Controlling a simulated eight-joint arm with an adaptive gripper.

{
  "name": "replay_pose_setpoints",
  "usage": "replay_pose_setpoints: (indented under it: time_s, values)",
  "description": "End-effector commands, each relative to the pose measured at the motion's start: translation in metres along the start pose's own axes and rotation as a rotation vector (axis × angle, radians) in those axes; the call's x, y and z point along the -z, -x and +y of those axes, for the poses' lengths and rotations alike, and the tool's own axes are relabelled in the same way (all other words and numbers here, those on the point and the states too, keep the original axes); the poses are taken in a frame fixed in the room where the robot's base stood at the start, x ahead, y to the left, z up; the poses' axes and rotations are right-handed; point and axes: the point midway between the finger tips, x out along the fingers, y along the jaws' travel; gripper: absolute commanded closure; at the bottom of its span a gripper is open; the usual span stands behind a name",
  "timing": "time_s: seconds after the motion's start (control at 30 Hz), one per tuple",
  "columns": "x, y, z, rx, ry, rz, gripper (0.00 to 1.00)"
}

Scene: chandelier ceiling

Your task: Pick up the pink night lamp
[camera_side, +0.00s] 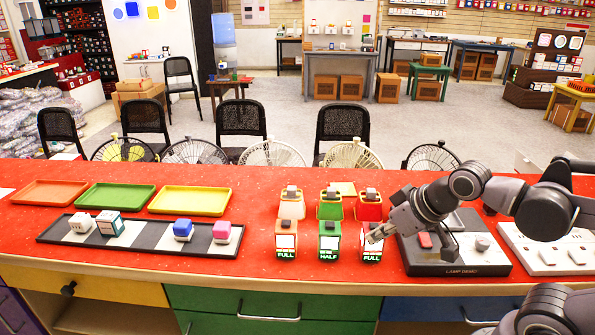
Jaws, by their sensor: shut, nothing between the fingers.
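The pink night lamp (222,231) is a small block with a pink top and a pale lower part. It stands at the right end of a long black-and-white tray (60,236) on the red counter. A similar blue lamp (183,229) stands just left of it. My gripper (376,237) is shut and empty. It is well to the right of the pink lamp, over the counter by the red "FULL" container and the left edge of the lamp demo board. It touches neither lamp.
Several coloured containers (329,240) stand between my gripper and the pink lamp. The lamp demo board (475,269) lies below my arm.

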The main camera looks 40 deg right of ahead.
Motion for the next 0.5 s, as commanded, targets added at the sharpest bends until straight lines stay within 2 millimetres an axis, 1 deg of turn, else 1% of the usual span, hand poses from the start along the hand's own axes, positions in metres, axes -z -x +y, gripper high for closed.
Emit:
replay_pose_setpoints:
  time_s: [0.2,0.27,0.3,0.37,0.4,0.43,0.47,0.5]
  values:
    - [0.0001,0.0,0.0,0.0,0.0,0.0,1.0]
    - [0.0001,0.0,0.0,0.0,0.0,0.0,0.83]
    - [0.0001,0.0,0.0,0.0,0.0,0.0,0.71]
    - [0.0001,0.0,0.0,0.0,0.0,0.0,0.54]
    - [0.0001,0.0,0.0,0.0,0.0,0.0,0.42]
    - [0.0001,0.0,0.0,0.0,0.0,0.0,0.34]
    - [0.0001,0.0,0.0,0.0,0.0,0.0,0.3]
    - [0.0001,0.0,0.0,0.0,0.0,0.0,0.3]
